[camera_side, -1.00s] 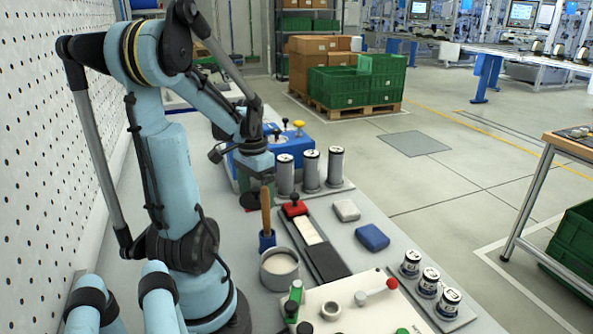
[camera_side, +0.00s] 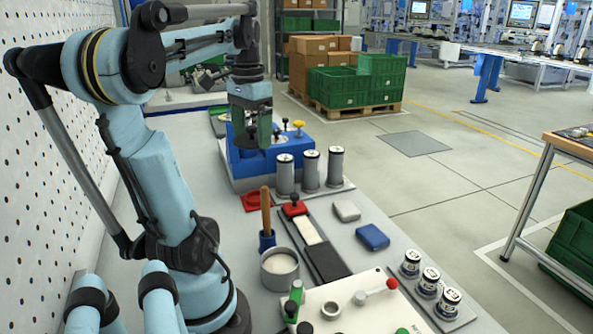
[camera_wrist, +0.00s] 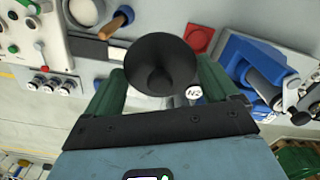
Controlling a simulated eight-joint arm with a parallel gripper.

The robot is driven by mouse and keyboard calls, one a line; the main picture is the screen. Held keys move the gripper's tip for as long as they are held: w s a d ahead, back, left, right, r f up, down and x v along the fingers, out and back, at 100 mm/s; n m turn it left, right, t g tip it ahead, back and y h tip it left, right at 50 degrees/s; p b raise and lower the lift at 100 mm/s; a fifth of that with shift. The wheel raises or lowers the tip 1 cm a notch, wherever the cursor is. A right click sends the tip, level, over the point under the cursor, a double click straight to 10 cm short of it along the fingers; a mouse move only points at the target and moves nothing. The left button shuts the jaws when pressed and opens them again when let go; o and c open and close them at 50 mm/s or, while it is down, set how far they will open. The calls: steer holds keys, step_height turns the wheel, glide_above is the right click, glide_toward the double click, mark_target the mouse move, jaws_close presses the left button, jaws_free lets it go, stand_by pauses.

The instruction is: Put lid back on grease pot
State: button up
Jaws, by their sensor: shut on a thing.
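The grease pot (camera_side: 279,268) is a grey round pot, open at the top with pale cream grease showing inside. It stands on the bench near my arm's base, and it shows at the top left of the wrist view (camera_wrist: 87,12). My gripper (camera_side: 252,142) is raised above the bench, farther back than the pot, in front of the blue unit. In the wrist view its green fingers (camera_wrist: 160,84) are shut on a dark round lid (camera_wrist: 160,62). A red square pad (camera_side: 257,201) lies bare on the bench below.
A wooden-handled tool (camera_side: 265,212) stands upright in a blue holder just behind the pot. Grey cylinders (camera_side: 311,170) stand right of the gripper, before the blue unit (camera_side: 240,172). A cream board (camera_side: 345,318) with knobs lies in front of the pot.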

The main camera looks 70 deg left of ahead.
steer(key=d, duration=1.8)
steer(key=shift+f, duration=8.65)
steer(key=shift+f, duration=0.15)
steer(key=o, duration=0.8)
